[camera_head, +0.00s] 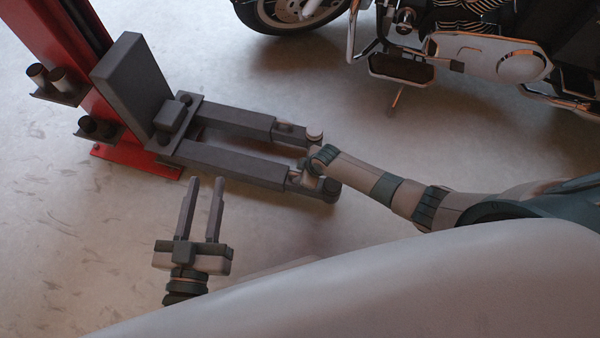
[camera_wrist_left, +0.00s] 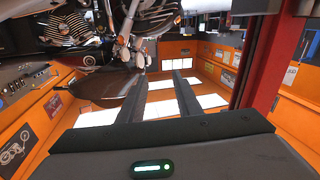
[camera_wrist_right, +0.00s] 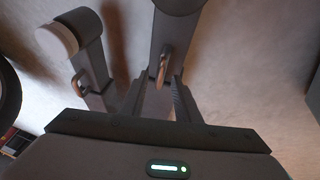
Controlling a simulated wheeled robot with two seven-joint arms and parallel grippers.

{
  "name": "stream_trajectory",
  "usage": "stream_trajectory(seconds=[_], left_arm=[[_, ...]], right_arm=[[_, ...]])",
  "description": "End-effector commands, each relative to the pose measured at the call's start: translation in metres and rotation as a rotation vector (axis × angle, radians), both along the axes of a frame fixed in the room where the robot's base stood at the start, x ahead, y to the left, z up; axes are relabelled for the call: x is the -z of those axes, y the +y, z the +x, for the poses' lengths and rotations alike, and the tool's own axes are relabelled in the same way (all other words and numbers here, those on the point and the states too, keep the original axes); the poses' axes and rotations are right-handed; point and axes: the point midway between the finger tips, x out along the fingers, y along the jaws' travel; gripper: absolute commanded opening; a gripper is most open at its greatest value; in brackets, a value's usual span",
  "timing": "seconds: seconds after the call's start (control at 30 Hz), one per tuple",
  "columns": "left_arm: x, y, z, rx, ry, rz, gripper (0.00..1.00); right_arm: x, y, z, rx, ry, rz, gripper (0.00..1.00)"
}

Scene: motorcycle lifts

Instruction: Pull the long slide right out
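The lift has two dark grey arms with a slide at each end. The far slide (camera_head: 290,133) ends in a pale round pad (camera_head: 315,133) and shows with its handle (camera_wrist_right: 79,84) in the right wrist view. The near slide (camera_wrist_right: 172,35) is partly hidden by my right gripper (camera_head: 308,180) in the head view. Its brown handle (camera_wrist_right: 164,65) lies between the open fingertips of my right gripper (camera_wrist_right: 160,82), with space visible around it. I cannot tell which slide is longer. My left gripper (camera_head: 204,182) is open and empty, apart from the near lift arm (camera_head: 228,164).
The red lift column (camera_head: 65,45) with a grey plate (camera_head: 130,85) and pad holders stands at the left. A motorcycle (camera_head: 490,55) stands at the top right. The floor (camera_head: 60,230) is clear at the lower left and between lift and motorcycle.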

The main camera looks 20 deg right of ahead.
Motion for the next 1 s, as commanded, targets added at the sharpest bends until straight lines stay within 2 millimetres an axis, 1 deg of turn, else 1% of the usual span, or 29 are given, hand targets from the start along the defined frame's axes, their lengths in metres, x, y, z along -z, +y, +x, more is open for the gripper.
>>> stream_trajectory(seconds=[0.1, 0.13, 0.17, 0.2, 0.23, 0.47, 0.67, 0.87, 1.0], left_arm=[[0.0, 0.0, 0.0, 0.0, 0.0, 0.0, 0.31], [0.0, 0.0, 0.0, 0.0, 0.001, 0.0, 0.31], [0.0, 0.0, 0.0, 0.0, 0.001, 0.0, 0.31], [0.0, 0.0, 0.0, 0.0, 0.001, 0.0, 0.31], [0.0, 0.0, 0.0, 0.0, 0.001, 0.0, 0.31], [0.0, 0.0, 0.0, 0.0, 0.0, 0.0, 0.31], [0.004, 0.001, 0.0, 0.002, 0.032, 0.009, 0.31], [0.027, 0.006, -0.001, 0.002, 0.152, 0.046, 0.31], [0.047, 0.012, -0.004, 0.003, 0.268, 0.082, 0.31]], right_arm=[[0.0, 0.0, 0.0, 0.0, 0.0, 0.0, 0.29], [0.0, 0.0, 0.0, 0.0, 0.0, 0.0, 0.25], [0.0, 0.0, 0.0, 0.0, 0.0, 0.0, 0.17], [0.0, 0.0, 0.0, 0.0, 0.0, 0.0, 0.08], [0.0, 0.0, 0.0, 0.0, 0.0, 0.0, 0.01], [0.0, 0.0, 0.0, 0.0, 0.0, 0.0, 0.0], [-0.001, -0.006, -0.005, 0.0, 0.002, -0.001, 0.0], [-0.002, -0.025, -0.017, 0.0, 0.002, -0.004, 0.0], [-0.002, -0.046, -0.03, 0.001, 0.004, -0.006, 0.0]])
